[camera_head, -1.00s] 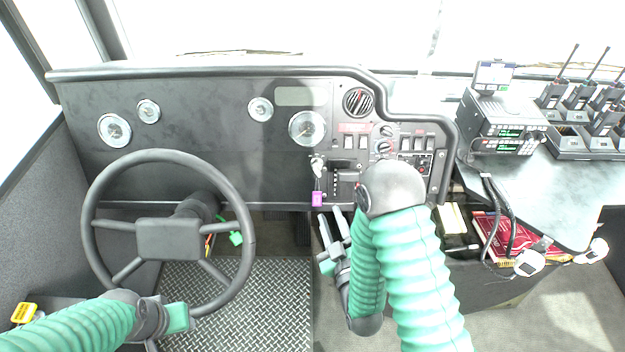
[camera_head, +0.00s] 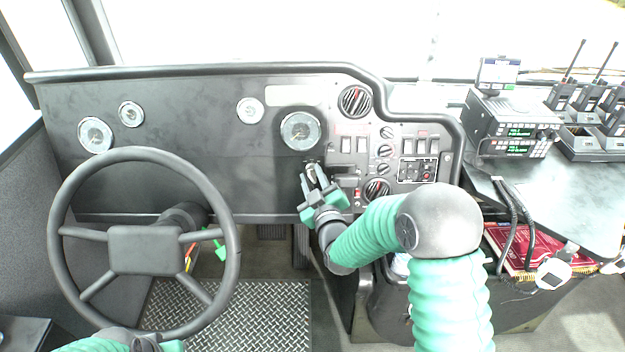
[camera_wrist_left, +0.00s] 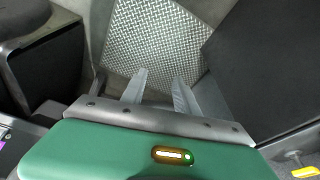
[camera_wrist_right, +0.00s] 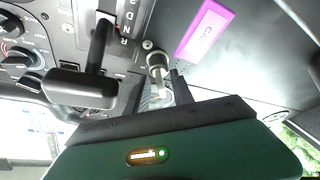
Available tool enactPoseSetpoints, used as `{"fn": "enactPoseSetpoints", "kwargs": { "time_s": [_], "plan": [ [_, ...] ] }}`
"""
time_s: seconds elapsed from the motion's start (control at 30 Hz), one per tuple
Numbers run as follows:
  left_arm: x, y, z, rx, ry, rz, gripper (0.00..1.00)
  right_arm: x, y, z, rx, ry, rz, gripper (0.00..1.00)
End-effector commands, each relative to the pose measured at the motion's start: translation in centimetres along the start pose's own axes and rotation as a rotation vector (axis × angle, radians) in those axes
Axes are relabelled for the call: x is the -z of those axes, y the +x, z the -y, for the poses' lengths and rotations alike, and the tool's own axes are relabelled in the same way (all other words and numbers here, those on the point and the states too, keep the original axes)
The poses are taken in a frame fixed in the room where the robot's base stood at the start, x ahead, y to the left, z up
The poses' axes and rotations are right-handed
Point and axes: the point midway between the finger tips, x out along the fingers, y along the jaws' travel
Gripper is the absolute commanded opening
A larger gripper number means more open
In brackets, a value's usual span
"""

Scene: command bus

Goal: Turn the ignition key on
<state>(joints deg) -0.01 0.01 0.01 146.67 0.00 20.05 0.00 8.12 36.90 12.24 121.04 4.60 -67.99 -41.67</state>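The ignition key (camera_wrist_right: 156,64) shows in the right wrist view as a silver piece standing out from the dashboard panel. A purple tag (camera_wrist_right: 206,30) lies to its right there. My right gripper (camera_head: 313,172) is at the dashboard below the round gauge and hides most of the key in the head view. In the right wrist view its fingers (camera_wrist_right: 158,84) are apart, one on each side of the key; I cannot tell whether they touch it. My left gripper (camera_wrist_left: 160,78) is open and empty above the metal floor plate, mostly below the head view's lower edge.
The gear selector lever (camera_wrist_right: 82,86) sticks out close beside the key. The steering wheel (camera_head: 143,250) stands to the left. Switches and knobs (camera_head: 385,151) lie to the right of the key. A radio (camera_head: 512,128) stands further right.

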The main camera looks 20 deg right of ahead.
Motion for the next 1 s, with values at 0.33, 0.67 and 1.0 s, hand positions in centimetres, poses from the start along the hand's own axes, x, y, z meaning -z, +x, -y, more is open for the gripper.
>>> {"fn": "enactPoseSetpoints", "kwargs": {
  "time_s": [0.33,0.67,1.0],
  "plan": [
    [-0.02,0.03,0.01,0.0,0.0,0.0,0.36,-0.02,0.3,0.0,0.0,0.0,0.0,0.21],
    [-0.02,0.04,0.01,0.0,0.0,0.0,0.36,-0.11,0.27,0.06,0.002,0.0,0.002,0.0],
    [-0.02,0.05,0.01,0.0,0.0,0.0,0.36,-0.22,0.24,0.12,0.003,0.0,0.004,0.0]
  ]
}}
